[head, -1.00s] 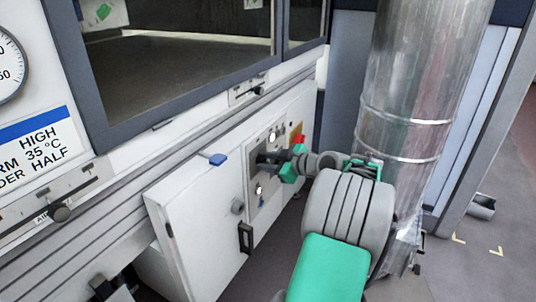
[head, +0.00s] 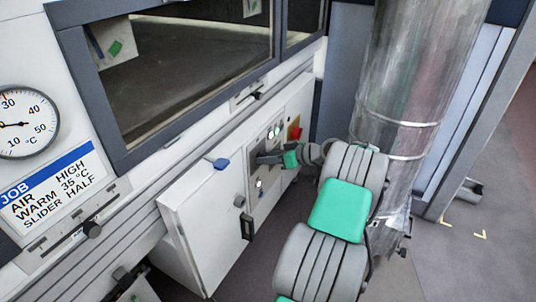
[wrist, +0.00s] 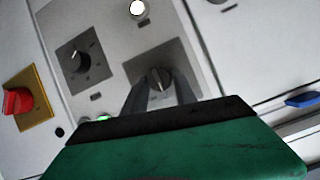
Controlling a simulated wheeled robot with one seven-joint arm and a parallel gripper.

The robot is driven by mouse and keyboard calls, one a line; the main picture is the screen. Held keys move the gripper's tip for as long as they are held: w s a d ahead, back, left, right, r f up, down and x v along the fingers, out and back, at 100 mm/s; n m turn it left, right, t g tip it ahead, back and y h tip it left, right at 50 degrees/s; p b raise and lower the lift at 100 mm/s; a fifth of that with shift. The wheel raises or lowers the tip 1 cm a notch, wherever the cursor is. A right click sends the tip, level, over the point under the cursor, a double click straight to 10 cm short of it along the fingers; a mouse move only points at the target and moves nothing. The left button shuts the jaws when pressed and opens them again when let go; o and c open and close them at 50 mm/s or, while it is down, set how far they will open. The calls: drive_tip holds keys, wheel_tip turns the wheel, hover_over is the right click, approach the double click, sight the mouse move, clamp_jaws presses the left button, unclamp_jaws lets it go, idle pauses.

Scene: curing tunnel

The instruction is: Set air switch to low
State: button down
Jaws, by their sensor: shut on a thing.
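My gripper (head: 268,159) is at the control panel (head: 256,184) on the white cabinet front. In the wrist view its two dark fingers (wrist: 160,88) are shut on a dark rotary knob (wrist: 157,73) on a dark square plate. The knob's ridge looks nearly upright in that picture; the fingers hide its lower part. A second knob (wrist: 79,61) with a pale pointer mark sits on a similar plate to the left. I cannot read labels at either knob, so the pictures do not tell which is the air switch.
A red switch (wrist: 18,101) on a yellow plate and a lit white lamp (wrist: 138,9) are near the knobs. The job card (head: 52,188) reads air high, warm 35 °C, slider half. A slider (head: 92,229) sits below it.

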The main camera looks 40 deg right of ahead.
idle(0.3)
drive_tip(key=c, duration=1)
unclamp_jaws()
drive_tip(key=p+v, duration=0.1)
drive_tip(key=v, duration=0.6)
drive_tip(key=shift+s, duration=0.35)
drive_tip(key=shift+d+r, duration=0.15)
drive_tip(key=shift+d, duration=0.05)
